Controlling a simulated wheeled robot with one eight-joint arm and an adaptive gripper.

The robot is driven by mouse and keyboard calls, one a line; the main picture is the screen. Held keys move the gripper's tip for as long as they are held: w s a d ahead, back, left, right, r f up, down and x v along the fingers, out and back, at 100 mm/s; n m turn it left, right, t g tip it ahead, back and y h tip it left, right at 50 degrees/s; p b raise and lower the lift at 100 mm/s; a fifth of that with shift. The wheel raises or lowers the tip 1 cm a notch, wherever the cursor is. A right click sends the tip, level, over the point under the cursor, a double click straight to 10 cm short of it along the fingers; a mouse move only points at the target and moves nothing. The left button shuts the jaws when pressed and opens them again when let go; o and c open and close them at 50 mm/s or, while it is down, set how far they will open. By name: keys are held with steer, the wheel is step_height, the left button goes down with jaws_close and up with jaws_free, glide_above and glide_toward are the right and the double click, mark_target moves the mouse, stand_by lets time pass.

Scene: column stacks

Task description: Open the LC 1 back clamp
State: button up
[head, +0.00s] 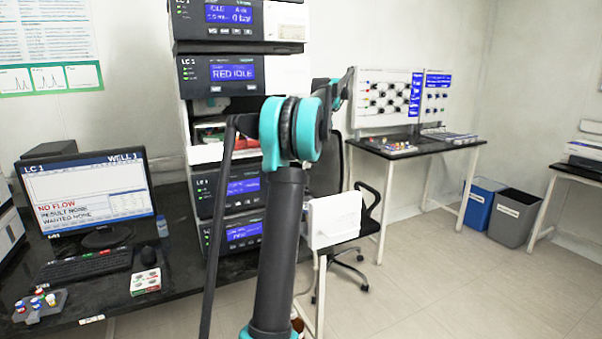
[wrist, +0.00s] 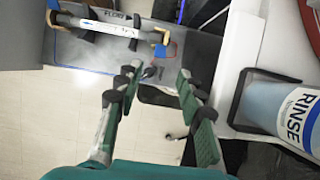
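The LC 1 stack (head: 217,72) stands left of centre in the head view, partly behind my arm. In the wrist view a slim silver column (wrist: 108,27) with yellow end fittings lies across a grey panel at the top. Dark holders sit along it, one near its left part (wrist: 89,27) and one near its right end (wrist: 136,30). I cannot tell which is the back clamp, or whether either is open. My gripper (wrist: 158,76) is open and empty, its fingertips apart and below the column in the picture. The gripper is not clearly visible in the head view.
A rinse bottle (wrist: 282,108) in a dark holder is close to the right of my gripper. Blue and red tubing runs around the column. In the head view a monitor (head: 88,192) stands left of the stack, and a chair (head: 366,205) stands behind my arm.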

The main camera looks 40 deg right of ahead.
steer(key=shift+v, duration=1.2)
